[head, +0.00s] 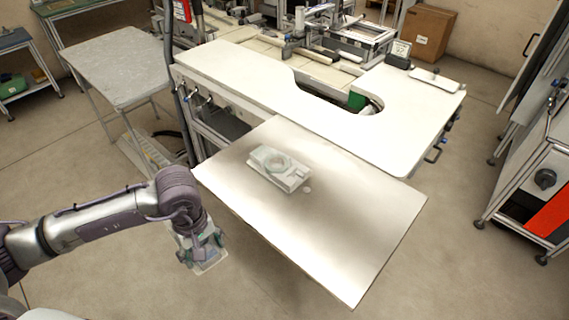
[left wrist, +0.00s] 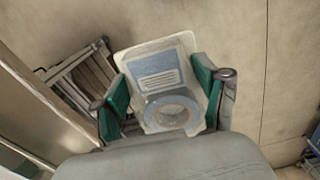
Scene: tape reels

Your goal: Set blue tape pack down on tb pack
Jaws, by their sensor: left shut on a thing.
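The blue tape pack (left wrist: 168,85) is a pale blister pack with a blue card and a blue ring, held between the green finger pads of my left gripper (left wrist: 162,98) in the left wrist view. In the head view my left gripper (head: 205,245) is at lower left, off the table's left edge, above the floor, with the pack partly hidden under it. Another clear pack with a pale ring, seemingly the tb pack (head: 280,168), lies on the metal table (head: 340,225) near its back left. My right gripper is not in view.
A white worktop (head: 260,75) with a curved cutout borders the metal table behind. The table's front and right areas are clear. A grey side table (head: 120,65) stands at upper left. A cardboard box (head: 430,30) is at the back right.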

